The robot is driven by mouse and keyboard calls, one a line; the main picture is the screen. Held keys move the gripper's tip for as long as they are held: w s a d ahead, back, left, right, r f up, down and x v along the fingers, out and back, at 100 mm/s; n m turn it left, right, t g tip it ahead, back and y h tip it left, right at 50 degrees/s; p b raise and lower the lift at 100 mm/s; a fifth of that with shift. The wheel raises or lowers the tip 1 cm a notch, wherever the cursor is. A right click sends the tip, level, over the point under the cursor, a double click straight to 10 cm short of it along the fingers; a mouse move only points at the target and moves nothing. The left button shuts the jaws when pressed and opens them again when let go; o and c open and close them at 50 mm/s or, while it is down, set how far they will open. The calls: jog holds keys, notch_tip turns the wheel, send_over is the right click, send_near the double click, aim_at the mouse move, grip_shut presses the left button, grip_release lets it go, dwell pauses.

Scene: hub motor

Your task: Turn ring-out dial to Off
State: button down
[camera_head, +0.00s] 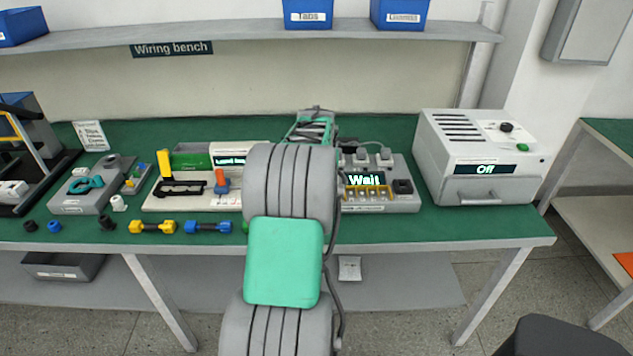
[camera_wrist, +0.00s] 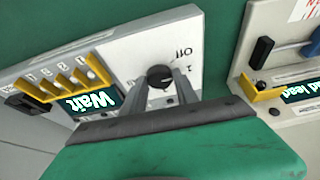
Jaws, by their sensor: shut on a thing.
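The ring-out dial (camera_wrist: 160,77) is a small dark round knob on the white panel of a grey tester in the wrist view. The mark "Off" is printed just beyond it, up and to the right, with a "1" beside it. My gripper (camera_wrist: 161,92) is shut on the dial, one finger on each side. I cannot tell which mark the dial points at. The tester's display (camera_wrist: 95,102) reads "Wait"; it also shows in the head view (camera_head: 364,180). In the head view my arm hides the dial and my fingertips.
Yellow-guarded sockets (camera_wrist: 66,82) line the tester's edge beside the display. A second unit (camera_head: 230,161) with a display and levers stands left of my arm. A white box (camera_head: 478,150) with an "Off" display stands at the right. Several coloured connectors (camera_head: 152,227) lie along the bench's front.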

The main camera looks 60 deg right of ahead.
jog(key=n, duration=0.2)
jog(key=n+t+y, duration=0.1)
jog(key=n, duration=0.1)
jog(key=shift+s+d+n+p, duration=0.2)
jog(key=shift+n+p, duration=0.1)
jog(key=shift+n, duration=0.1)
dwell(0.4)
jog(key=c, duration=0.9)
grip_release()
jog(key=shift+c, duration=0.2)
jog(key=v, duration=0.7)
jog(key=shift+s+r, duration=0.25)
jog(key=shift+r, duration=0.1)
